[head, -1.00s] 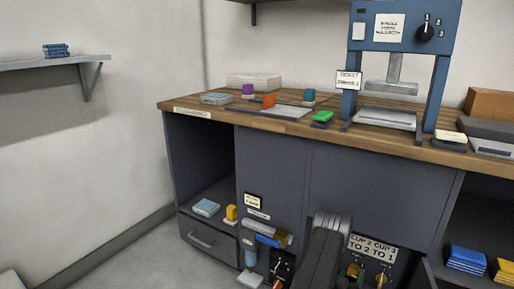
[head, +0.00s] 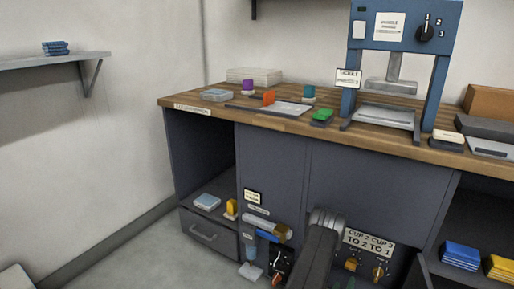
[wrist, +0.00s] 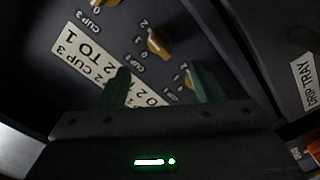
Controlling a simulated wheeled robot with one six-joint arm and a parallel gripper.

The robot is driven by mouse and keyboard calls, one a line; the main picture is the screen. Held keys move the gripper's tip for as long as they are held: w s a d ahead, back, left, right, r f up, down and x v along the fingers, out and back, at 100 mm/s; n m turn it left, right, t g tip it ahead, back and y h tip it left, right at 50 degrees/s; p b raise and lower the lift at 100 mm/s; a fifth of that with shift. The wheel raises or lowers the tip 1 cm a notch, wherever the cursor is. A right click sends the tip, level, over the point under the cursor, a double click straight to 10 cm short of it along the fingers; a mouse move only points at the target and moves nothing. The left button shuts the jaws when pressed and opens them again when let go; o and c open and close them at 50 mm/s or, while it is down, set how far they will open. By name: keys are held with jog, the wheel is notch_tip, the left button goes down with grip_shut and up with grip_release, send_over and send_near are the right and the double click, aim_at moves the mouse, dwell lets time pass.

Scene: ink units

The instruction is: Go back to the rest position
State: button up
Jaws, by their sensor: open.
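My gripper (wrist: 160,82) shows in the wrist view with its two green fingers apart and nothing between them. Behind the fingers is the dark panel with the white label "CUP 2 CUP 3 TO 2 TO 1" (wrist: 82,52) and an orange-brown knob (wrist: 159,41). In the head view my dark arm rises at the bottom centre in front of the cabinet (head: 355,185), beside that same label (head: 369,243). The gripper itself cannot be made out in the head view.
The wooden counter (head: 250,117) carries a blue press (head: 437,75), a green block (head: 322,115) and other small items. An open shelf with a yellow item (head: 231,207) is at left. Blue packs (head: 461,256) lie at lower right.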

jog(key=shift+s+a, duration=0.2)
jog(key=shift+s, duration=0.15)
